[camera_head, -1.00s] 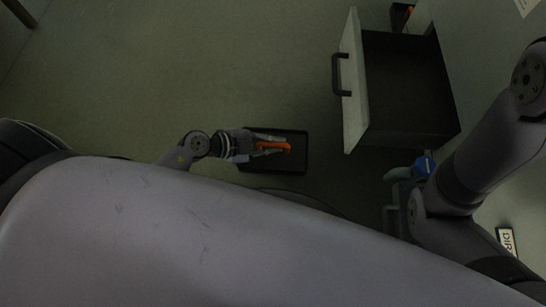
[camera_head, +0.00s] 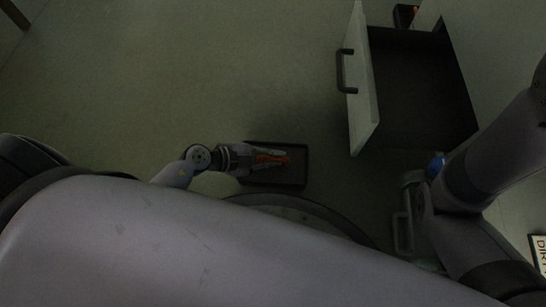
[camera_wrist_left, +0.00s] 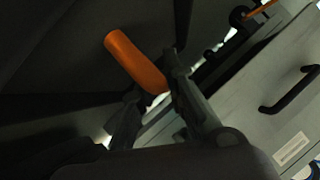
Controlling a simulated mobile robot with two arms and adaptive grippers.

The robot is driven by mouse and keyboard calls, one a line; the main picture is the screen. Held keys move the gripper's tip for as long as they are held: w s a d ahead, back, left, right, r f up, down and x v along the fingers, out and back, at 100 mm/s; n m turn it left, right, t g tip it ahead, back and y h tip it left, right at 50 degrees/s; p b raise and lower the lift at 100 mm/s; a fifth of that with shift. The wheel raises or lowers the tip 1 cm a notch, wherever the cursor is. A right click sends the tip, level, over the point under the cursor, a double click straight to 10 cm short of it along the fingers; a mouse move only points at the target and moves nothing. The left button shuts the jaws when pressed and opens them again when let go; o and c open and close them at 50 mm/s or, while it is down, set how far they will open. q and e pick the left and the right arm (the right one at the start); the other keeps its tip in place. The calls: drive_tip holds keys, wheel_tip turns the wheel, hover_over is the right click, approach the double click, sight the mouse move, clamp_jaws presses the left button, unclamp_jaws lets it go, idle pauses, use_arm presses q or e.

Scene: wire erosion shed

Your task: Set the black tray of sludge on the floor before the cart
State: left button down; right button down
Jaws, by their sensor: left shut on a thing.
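The black tray (camera_head: 296,181) shows in the head view as a dark rectangle with a raised rim, left of the open drawer. My left gripper (camera_head: 270,158) reaches over it from the left and is shut on its orange handle. In the left wrist view the orange handle (camera_wrist_left: 133,60) sticks out from between the fingers of my left gripper (camera_wrist_left: 154,92). The sludge cannot be made out in the dark tray. I cannot tell whether the tray touches the floor.
A pale drawer front (camera_head: 361,85) with a dark handle stands pulled out from the unit at the right; the drawer (camera_head: 420,85) looks empty. A small dark box (camera_head: 405,16) lies beyond it. Green floor (camera_head: 180,75) is clear to the left and above the tray.

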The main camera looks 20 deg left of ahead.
use_arm(q)
drive_tip(key=c, duration=1.6)
unclamp_jaws()
drive_tip(key=shift+f, duration=0.1)
drive_tip(key=shift+c, duration=0.2)
